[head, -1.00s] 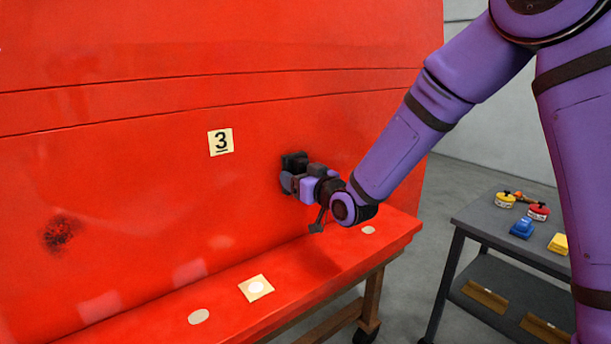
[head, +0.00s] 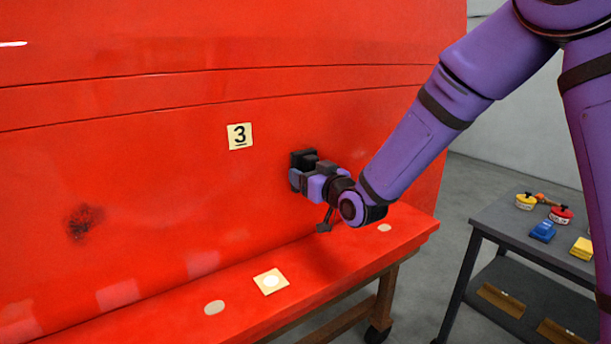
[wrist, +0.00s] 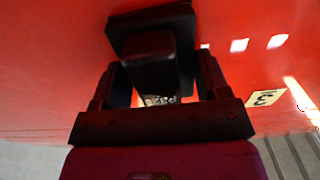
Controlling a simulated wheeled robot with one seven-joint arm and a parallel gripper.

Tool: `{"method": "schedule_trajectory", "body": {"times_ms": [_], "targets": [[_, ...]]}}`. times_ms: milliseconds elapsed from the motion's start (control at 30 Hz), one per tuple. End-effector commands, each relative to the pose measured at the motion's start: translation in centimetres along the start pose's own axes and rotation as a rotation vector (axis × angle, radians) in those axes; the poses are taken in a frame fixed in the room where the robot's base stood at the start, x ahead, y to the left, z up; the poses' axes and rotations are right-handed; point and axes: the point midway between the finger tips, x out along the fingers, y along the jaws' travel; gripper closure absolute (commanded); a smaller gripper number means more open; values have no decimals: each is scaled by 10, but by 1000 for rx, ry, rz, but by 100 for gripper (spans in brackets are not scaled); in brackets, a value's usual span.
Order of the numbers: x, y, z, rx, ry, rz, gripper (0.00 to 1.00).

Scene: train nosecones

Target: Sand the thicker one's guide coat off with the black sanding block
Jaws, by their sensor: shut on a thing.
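My gripper (head: 304,179) is shut on the black sanding block (head: 303,158), in front of the red nosecone panel (head: 330,110). In the wrist view the black block (wrist: 150,60) sits between the two fingers, its flat side facing the red surface. I cannot tell whether it touches the panel. A dark speckled guide coat patch (head: 82,222) is on the panel at the left, well apart from the block. It is the only dark patch I see, so its thickness cannot be compared. A number 3 tag (head: 239,136) is between the patch and the block.

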Motion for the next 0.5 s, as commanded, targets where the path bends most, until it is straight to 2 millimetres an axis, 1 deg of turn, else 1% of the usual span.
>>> {"method": "schedule_trajectory", "body": {"times_ms": [200,500], "targets": [[-1,18,0,0,1,3,50],[-1,28,0,0,0,2,50]]}}
